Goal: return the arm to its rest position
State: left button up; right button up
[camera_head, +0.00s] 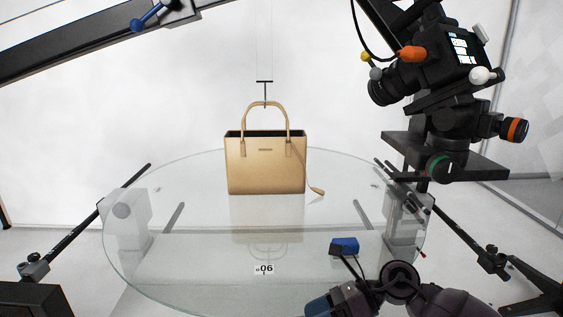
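A tan handbag (265,165) stands upright near the back of the round glass turntable (190,260), its handle raised around a small dark T-shaped hanger (264,92). My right arm comes in from the bottom right, in front of the turntable's near right edge. My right gripper (340,285) is at the bottom of the view, with blue parts, well apart from the bag. Its fingers are not clear enough to tell open from shut. My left arm and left gripper are not in view.
A camera (430,70) on a black mount overhangs the right side. A dark beam (75,50) crosses the upper left. Black support rods (100,208) reach out beside the turntable. A small "90" label (264,269) is near its front. The glass left of the bag is clear.

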jog(key=s+d+f+m+t+h, duration=0.2)
jog(key=d+f+m+t+h, duration=0.45)
jog(key=m, duration=1.15)
jog(key=s+d+f+m+t+h, duration=0.15)
jog(key=d+f+m+t, duration=0.4)
jog(key=m+t, duration=1.05)
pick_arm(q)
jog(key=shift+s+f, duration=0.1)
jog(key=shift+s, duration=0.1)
pick_arm(e)
jog(key=s+d+f+m+g+h, duration=0.2)
jog(key=s+d+f+m+g, duration=0.2)
jog(key=s+f+m, duration=0.2)
jog(key=s+d+f+m+g+h, duration=0.3)
jog(key=s+d+f+m+g, duration=0.2)
jog(key=s+m, duration=0.3)
jog(key=shift+s+f+h, duration=0.3)
jog(key=shift+s+f, duration=0.15)
jog(key=shift+f, duration=0.05)
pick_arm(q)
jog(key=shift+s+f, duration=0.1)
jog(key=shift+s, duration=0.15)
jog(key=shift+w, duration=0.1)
